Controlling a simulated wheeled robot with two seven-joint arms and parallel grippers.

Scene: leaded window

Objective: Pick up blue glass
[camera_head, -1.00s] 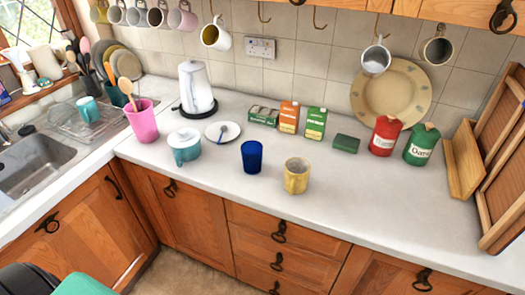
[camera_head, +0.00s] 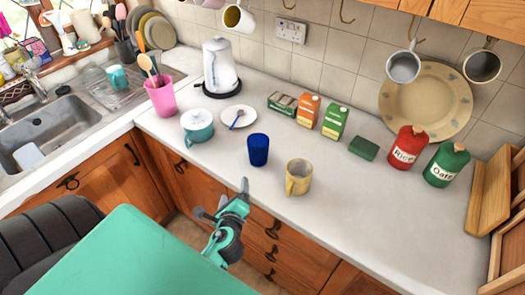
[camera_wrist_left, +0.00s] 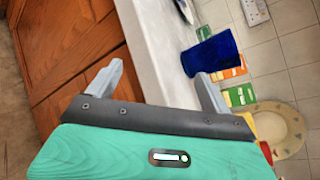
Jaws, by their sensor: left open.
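The blue glass (camera_head: 258,149) stands upright on the white counter (camera_head: 350,215), near its front edge. In the left wrist view, the blue glass (camera_wrist_left: 211,54) appears tilted by the camera angle, beyond the right-hand fingertip. My left gripper (camera_head: 226,200) is in front of the counter edge, below and nearer than the glass, and apart from it. Its fingers are spread and empty in the left wrist view (camera_wrist_left: 160,82). My right gripper is not in view.
A yellow mug (camera_head: 298,178) stands close to the right of the glass. A teal lidded pot (camera_head: 197,126) and a saucer with a spoon (camera_head: 238,118) are to its left. Cartons (camera_head: 308,110) stand behind. Drawers (camera_head: 262,232) are below the counter edge. The counter's right front is clear.

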